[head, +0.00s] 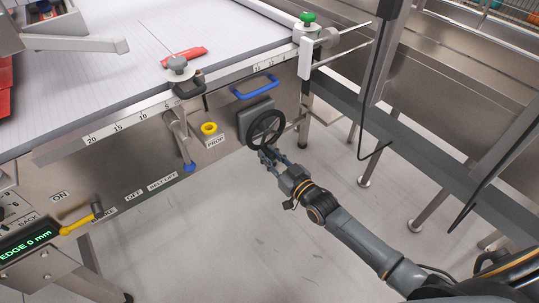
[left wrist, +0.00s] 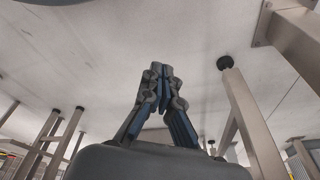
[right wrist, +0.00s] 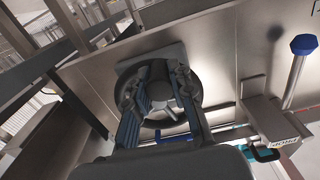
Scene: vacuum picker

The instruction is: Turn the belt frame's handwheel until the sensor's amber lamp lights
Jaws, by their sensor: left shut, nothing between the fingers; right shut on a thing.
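The dark handwheel (head: 266,127) sits on a grey plate on the front of the steel belt frame (head: 130,160). My right gripper (head: 267,155) reaches it from below and is shut on it; in the right wrist view the fingers (right wrist: 160,85) close over part of the wheel (right wrist: 126,75), hiding exactly where they hold it. My left gripper (left wrist: 159,75) is shut and empty above bare floor in the left wrist view; it is not clear in the head view. I cannot make out the sensor or a lit amber lamp. A green display (head: 28,244) reads "EDGE 0 mm".
A blue-tipped lever (head: 189,167) hangs farther left. Steel legs and rails (head: 430,190) stand at the right. The floor below is clear.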

